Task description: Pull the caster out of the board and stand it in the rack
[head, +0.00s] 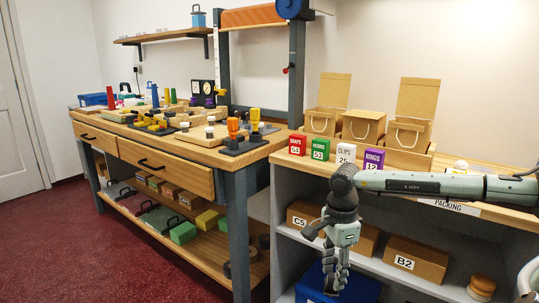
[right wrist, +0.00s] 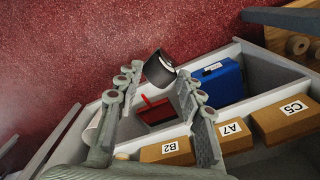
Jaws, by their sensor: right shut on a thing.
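My right gripper (head: 337,280) hangs fingers down in front of the packing bench, low by its shelves. I cannot tell which are the board and the rack. My left gripper is out of view.
The packing bench has open cardboard boxes (head: 411,118) and coloured number cards (head: 321,149) on top. Cardboard bins (head: 416,259) sit on its shelf. A blue box (right wrist: 222,82) and a red tray (right wrist: 155,110) lie below. The red floor to the left is clear.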

